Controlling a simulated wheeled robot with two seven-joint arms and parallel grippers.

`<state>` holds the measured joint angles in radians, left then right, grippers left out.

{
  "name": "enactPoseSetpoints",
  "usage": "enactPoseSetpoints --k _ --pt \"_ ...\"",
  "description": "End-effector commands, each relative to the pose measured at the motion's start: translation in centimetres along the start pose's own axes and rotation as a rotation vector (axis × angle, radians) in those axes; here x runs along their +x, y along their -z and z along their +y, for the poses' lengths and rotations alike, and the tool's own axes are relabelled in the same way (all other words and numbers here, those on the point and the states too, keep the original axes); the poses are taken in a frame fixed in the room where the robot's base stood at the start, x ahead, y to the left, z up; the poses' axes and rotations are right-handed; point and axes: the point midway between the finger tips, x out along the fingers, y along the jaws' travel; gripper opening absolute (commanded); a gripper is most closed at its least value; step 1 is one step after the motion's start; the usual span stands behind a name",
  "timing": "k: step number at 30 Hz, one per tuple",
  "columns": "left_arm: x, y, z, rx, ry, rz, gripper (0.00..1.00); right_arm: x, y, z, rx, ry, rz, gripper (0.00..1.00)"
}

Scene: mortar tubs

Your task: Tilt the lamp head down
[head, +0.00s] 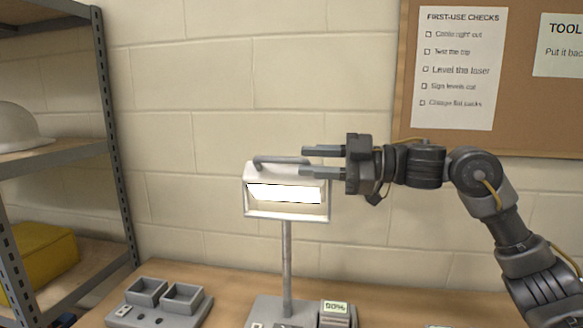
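The lamp (287,260) stands on the bench on a thin upright post. Its box-shaped lamp head (284,194) has a pale housing and a bright lit panel facing me. A grey bar handle (275,161) runs along the top of the head. My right gripper (307,161) reaches in from the right at the head's upper right corner. Its two fingers are apart, one above the other, with the handle's right end appearing between them. I cannot tell whether they touch it. My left gripper is out of view.
A grey tray with two square tubs (163,299) sits left of the lamp base. A small display reading 90% (335,308) is at the base. A metal shelf rack (113,140) with a white helmet (18,128) and yellow case (40,262) stands left. A corkboard (540,110) hangs behind my arm.

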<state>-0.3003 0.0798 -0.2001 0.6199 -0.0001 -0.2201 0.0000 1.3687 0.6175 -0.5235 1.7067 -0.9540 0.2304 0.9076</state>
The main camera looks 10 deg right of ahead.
Motion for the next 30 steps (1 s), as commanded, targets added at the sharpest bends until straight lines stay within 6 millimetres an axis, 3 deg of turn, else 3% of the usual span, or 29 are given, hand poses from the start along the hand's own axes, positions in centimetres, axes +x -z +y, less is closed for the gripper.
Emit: enactPoseSetpoints --k 3,9,24,27,30 --pt "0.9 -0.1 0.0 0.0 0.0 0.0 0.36 -2.3 -0.2 -0.1 -0.001 -0.001 -0.002 0.34" --pt "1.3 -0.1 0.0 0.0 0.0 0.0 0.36 -4.4 -0.1 -0.1 -0.001 -0.001 -0.001 0.34" --pt "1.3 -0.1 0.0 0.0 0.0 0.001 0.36 -4.8 0.1 0.0 0.001 0.001 0.0 0.34" --pt "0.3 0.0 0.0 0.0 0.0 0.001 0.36 -4.8 0.8 0.5 0.0 0.001 0.0 0.34" --pt "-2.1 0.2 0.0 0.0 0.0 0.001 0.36 -4.8 2.9 2.0 0.0 0.0 0.001 0.34"
